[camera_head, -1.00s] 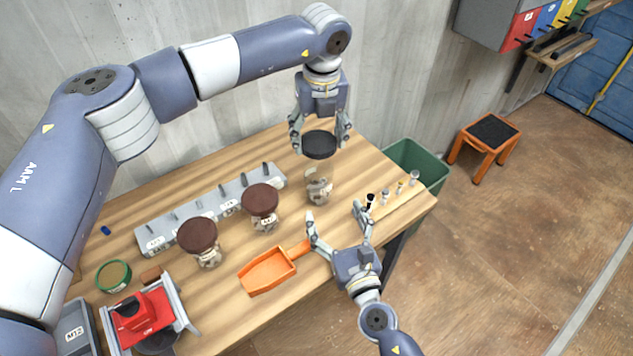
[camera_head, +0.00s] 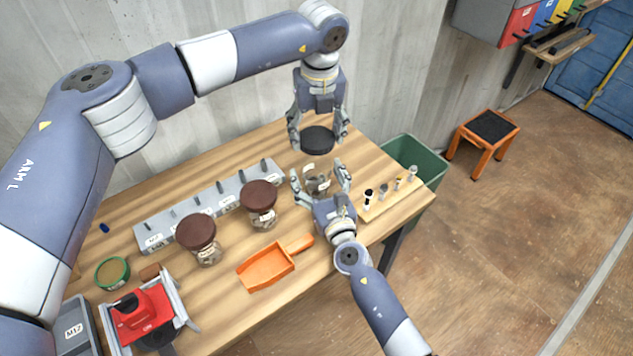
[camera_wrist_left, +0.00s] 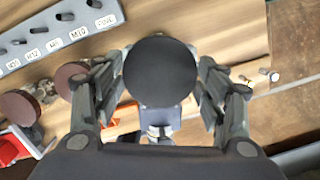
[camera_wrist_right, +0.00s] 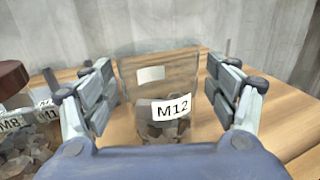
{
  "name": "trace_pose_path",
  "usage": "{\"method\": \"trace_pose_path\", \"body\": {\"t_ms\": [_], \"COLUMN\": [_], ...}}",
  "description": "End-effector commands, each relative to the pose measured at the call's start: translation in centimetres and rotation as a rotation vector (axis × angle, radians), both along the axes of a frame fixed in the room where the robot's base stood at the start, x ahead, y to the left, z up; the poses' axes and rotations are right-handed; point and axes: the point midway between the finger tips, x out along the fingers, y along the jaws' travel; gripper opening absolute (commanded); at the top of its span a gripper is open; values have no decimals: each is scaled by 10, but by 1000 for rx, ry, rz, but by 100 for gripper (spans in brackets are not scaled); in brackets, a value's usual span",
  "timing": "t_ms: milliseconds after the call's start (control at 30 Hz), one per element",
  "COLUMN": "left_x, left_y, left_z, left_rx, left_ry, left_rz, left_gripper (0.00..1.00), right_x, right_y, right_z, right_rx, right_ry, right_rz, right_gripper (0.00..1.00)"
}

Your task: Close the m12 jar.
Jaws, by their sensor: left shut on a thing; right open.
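The M12 jar (camera_wrist_right: 158,78) is clear glass with metal parts in its bottom and an M12 label. It stands upright on the table and also shows in the head view (camera_head: 317,180). My left gripper (camera_head: 318,140) is shut on a black round lid (camera_head: 318,141), held level above the jar. The lid fills the middle of the left wrist view (camera_wrist_left: 160,76). My right gripper (camera_head: 320,178) is open, its fingers on either side of the jar. In the right wrist view (camera_wrist_right: 160,90) gaps show between fingers and glass. The jar's rim is partly hidden in the head view.
Two brown-lidded jars (camera_head: 198,233) (camera_head: 259,198) stand left of the M12 jar, before a grey peg rack (camera_head: 165,232). An orange scoop (camera_head: 268,268) lies in front. A wooden strip (camera_head: 400,197) with small pieces is at right. A green bin (camera_head: 425,160) stands beyond the table edge.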

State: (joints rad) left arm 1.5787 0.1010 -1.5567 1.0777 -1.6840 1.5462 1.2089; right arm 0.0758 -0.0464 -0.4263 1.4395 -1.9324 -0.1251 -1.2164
Motion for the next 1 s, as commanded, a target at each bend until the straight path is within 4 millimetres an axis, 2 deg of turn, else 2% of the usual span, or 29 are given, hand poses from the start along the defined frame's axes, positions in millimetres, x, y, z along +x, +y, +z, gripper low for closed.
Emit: {"method": "trace_pose_path", "body": {"t_ms": [367,600,667,833,1000], "left_x": [0,0,0,0,-1], "left_y": [0,0,0,0,0], "left_z": [0,0,0,-8,-32], "left_rx": [0,0,0,1,1], "left_ry": [0,0,0,1,2], "left_rz": [0,0,0,0,0], "left_gripper": [56,56,56,56,56], "right_x": [4,4,4,3,3], "right_y": [1,1,1,1,1], "right_z": [0,0,0,0,0], "right_rx": [-1,-1,-1,-1,-1], "right_ry": [0,0,0,0,0], "right_rz": [0,0,0,0,0], "right_gripper": [80,26,13,13,13]}}
